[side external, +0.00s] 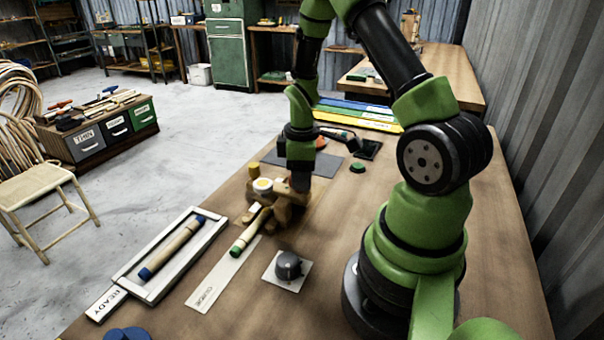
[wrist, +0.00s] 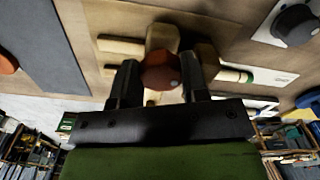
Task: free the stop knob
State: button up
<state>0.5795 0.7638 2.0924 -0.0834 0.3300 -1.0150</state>
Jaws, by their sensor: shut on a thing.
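A reddish-brown knob (wrist: 160,72) sits between my two fingers in the wrist view, on the wooden bending jig. My gripper (wrist: 161,80) is shut on this knob. In the side view my gripper (side external: 300,184) points down at the far end of the jig (side external: 284,212), and its fingers and the arm hide the knob there. A rattan rod with a green end (side external: 246,236) lies in the jig and sticks out toward the camera. Its green end also shows in the wrist view (wrist: 245,76).
A black dial (side external: 288,265) stands on a white plate (side external: 271,279) near the jig. A white tray (side external: 140,289) marked READY holds a blue-ended rod (side external: 170,250). A dark grey mat (side external: 322,164) lies behind the jig. The bench's right side is mostly clear.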

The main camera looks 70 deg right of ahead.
jog(key=shift+n, duration=0.3)
dwell(0.4)
jog(key=o, duration=0.9)
notch_tip(320, 180, up, 10)
